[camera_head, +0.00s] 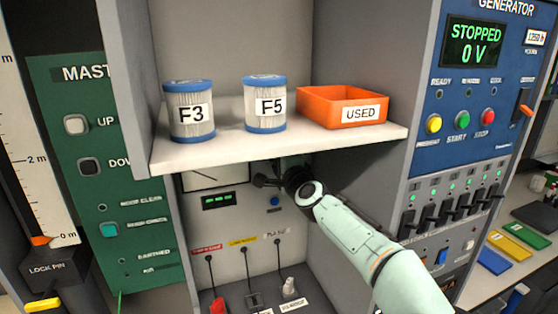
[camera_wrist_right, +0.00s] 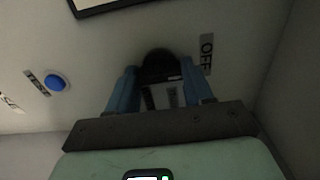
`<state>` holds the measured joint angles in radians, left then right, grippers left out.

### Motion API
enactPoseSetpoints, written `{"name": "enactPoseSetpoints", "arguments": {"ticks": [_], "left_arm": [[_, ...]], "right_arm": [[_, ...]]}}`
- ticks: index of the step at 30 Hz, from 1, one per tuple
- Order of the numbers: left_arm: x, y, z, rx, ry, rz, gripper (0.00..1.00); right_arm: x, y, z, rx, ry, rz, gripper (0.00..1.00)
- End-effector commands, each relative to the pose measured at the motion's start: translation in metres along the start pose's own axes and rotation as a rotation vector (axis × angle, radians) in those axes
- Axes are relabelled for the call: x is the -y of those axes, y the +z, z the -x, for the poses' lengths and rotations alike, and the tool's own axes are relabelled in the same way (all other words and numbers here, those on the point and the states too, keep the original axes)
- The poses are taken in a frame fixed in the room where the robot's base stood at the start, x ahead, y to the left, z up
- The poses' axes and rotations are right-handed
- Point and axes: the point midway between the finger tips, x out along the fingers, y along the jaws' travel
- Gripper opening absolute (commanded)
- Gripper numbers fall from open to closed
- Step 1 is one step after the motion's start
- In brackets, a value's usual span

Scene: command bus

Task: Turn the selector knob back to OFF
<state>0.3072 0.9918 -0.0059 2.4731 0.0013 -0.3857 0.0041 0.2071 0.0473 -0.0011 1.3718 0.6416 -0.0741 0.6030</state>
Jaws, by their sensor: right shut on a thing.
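The black selector knob (camera_wrist_right: 158,65) sits on the grey panel in the right wrist view. My right gripper (camera_wrist_right: 160,80) has its two blue fingers closed on either side of the knob. A label reading OFF (camera_wrist_right: 207,53) is on the panel just right of the knob, turned sideways in this view. The knob's pointer is hidden, so I cannot tell which position it is at. In the head view my right gripper (camera_head: 268,181) reaches in under the white shelf, against the back panel, and the knob is not clearly visible there. My left gripper is not in view.
The white shelf (camera_head: 215,147) is just above my right arm, holding filters F3 (camera_head: 190,110) and F5 (camera_head: 265,103) and an orange USED bin (camera_head: 342,106). A blue button (camera_wrist_right: 56,82) labelled TEST is left of the knob. Cables and plugs are below.

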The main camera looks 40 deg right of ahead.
Motion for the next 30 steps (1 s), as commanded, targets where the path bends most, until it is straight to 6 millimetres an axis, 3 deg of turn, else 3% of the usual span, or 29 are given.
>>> {"name": "enactPoseSetpoints", "arguments": {"ticks": [6,7,9,20,26,30], "left_arm": [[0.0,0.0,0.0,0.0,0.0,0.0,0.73],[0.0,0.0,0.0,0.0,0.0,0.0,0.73],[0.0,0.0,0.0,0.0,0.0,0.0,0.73],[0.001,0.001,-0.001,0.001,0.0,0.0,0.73],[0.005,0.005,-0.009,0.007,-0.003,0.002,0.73],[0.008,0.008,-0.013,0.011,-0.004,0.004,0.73]], "right_arm": [[0.001,0.0,0.0,0.0,-0.002,0.005,0.21],[0.001,0.0,0.0,0.0,-0.002,0.005,0.54],[0.001,0.0,0.0,0.0,-0.001,0.005,0.77],[0.0,0.0,0.003,0.0,-0.001,0.002,0.77],[-0.001,-0.001,0.033,0.0,-0.001,0.003,0.77],[0.0,-0.001,0.065,-0.002,-0.002,0.003,0.77]]}}
